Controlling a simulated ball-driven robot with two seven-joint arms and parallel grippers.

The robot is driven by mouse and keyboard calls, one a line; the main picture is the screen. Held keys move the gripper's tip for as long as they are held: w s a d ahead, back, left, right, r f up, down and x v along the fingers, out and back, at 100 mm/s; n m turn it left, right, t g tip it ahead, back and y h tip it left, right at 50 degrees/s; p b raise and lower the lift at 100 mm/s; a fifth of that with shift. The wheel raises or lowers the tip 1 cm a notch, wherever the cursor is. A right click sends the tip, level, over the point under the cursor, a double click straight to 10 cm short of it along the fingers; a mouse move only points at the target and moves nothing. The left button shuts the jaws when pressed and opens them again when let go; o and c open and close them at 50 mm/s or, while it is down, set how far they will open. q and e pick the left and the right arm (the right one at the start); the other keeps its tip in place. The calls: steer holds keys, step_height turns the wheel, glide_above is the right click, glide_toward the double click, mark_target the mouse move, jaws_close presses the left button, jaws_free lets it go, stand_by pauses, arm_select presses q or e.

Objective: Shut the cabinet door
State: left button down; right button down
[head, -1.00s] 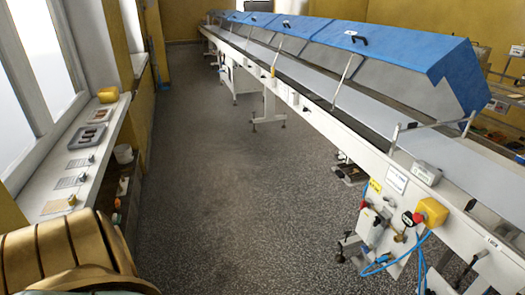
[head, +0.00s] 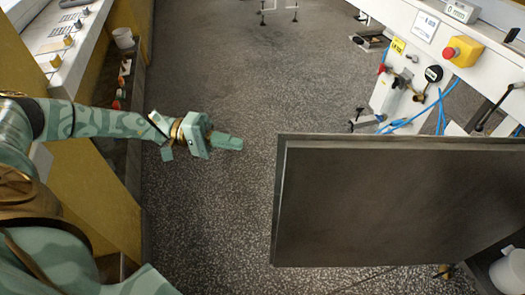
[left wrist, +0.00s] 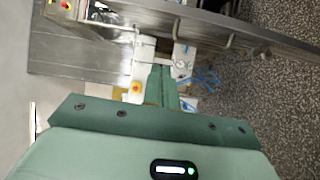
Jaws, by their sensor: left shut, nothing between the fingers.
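The cabinet door (head: 400,205) is a dark grey flat panel standing open at the right of the head view, its near-left edge facing my left gripper. My left gripper (head: 238,143) is green, shut and empty. Its tip is to the left of the door's upper left corner, with floor showing between them in the picture. In the left wrist view the shut fingers (left wrist: 162,76) point away over the scene. Most of the cabinet body is hidden behind the door or out of frame. My right gripper is not in view.
A white conveyor machine with an emergency stop on a yellow box (head: 461,50) and blue hoses stands at upper right. A white bucket (head: 510,270) is at lower right, beyond the door. The speckled floor (head: 215,215) between is clear.

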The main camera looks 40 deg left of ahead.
arm_select(q)
steer(key=d+b, duration=0.2)
steer(key=d, duration=0.9)
steer(key=shift+d+b, duration=0.35)
steer(key=shift+b, duration=0.05)
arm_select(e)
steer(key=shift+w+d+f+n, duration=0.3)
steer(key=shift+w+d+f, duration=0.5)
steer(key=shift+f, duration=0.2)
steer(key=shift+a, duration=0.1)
